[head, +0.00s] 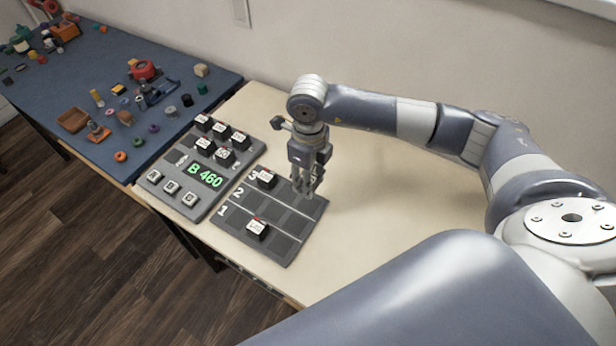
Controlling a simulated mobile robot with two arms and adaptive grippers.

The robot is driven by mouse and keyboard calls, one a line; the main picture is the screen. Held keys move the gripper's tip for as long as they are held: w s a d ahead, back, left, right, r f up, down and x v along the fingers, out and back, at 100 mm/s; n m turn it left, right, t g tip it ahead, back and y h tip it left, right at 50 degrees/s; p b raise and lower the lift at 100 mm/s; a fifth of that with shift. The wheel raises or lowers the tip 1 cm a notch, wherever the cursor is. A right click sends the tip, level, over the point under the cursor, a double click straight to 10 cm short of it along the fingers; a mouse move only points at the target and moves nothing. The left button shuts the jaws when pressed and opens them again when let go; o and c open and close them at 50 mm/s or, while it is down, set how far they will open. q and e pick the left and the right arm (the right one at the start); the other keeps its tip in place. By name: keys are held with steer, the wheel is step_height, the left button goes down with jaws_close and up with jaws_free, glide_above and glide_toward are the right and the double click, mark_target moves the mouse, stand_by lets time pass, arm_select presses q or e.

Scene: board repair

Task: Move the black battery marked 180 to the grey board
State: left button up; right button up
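The grey board (222,192) lies on the light table, with a green display reading B 460. Several black batteries with white labels (205,145) stand on its far part. A darker board (283,222), with rows numbered 1, 2 and 3, lies to its right. It carries one black battery (266,178) by row 3 and another (257,228) by row 1. The labels are too small to read, so I cannot tell which is marked 180. My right gripper (308,190) points down over the dark board's far right part. Whether its fingers hold anything is unclear. My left gripper is not in view.
Three white-topped lettered keys (171,187) sit along the grey board's near left edge. A blue-topped table (70,100) with many small parts adjoins at the left. The light table (390,205) is clear right of the dark board. A wall stands behind.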

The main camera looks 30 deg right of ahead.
steer(key=b, duration=0.3)
glide_above(309, 205)
step_height(309, 205, down, 6)
steer(key=shift+f, duration=0.15)
steer(key=shift+f+b, duration=0.6)
steer(key=shift+f, duration=0.05)
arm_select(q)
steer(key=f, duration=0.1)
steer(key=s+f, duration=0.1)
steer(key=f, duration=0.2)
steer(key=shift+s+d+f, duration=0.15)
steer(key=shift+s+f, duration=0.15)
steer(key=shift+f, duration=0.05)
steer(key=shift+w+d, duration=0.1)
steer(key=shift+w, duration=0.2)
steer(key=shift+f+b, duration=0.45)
arm_select(e)
steer(key=shift+f, duration=0.55)
steer(key=o, duration=1.2)
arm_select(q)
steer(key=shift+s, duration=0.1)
arm_select(e)
step_height(309, 205, up, 12)
steer(key=shift+r, duration=0.1)
